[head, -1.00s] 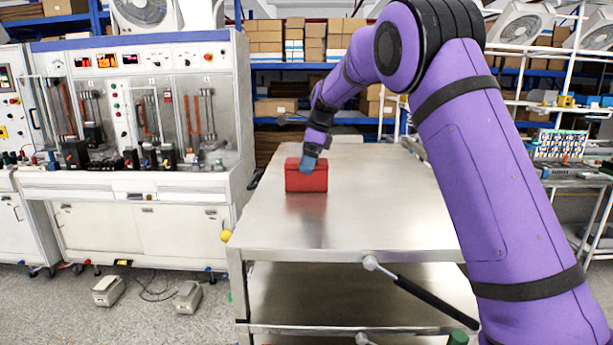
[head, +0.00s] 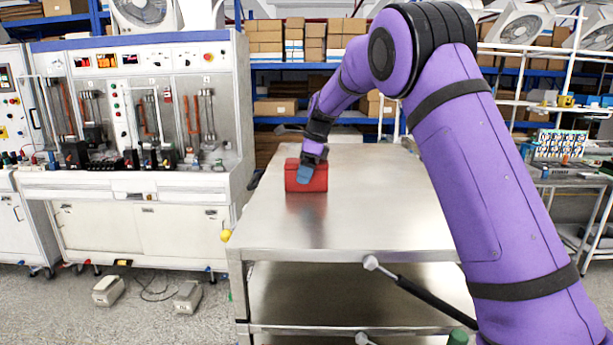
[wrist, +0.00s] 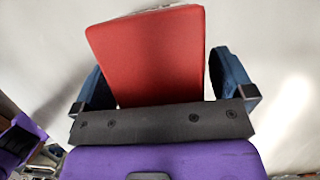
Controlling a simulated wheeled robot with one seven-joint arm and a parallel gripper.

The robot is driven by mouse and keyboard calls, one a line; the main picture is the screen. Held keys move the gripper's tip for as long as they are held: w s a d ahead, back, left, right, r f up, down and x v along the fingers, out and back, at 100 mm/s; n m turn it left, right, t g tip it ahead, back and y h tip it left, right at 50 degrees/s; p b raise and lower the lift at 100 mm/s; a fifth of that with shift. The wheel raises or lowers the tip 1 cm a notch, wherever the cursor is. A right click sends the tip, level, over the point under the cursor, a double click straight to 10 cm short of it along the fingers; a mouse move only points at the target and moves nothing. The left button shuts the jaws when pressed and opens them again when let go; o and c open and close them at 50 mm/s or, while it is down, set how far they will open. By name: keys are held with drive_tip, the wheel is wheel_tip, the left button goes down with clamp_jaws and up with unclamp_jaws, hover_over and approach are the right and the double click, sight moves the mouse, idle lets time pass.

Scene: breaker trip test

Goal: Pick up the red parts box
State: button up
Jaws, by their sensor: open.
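The red parts box (head: 313,184) stands on the steel table (head: 375,215) near its left side. My gripper (head: 304,178) is at the box's top in the head view. In the wrist view the red box (wrist: 150,58) lies between the two blue fingers of my gripper (wrist: 160,85). One finger is on each side of it. The fingers are open, with a small gap visible at the right finger. The box looks slightly turned relative to the fingers. Whether the left finger touches the box I cannot tell.
A test bench with breakers (head: 130,130) stands left of the table. Shelves with cardboard boxes (head: 300,45) are behind. A side bench (head: 575,175) is on the right. The table top around the box is clear.

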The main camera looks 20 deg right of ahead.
drive_tip(key=shift+c, duration=0.5)
drive_tip(key=c, duration=1.1)
drive_tip(key=shift+r, duration=0.15)
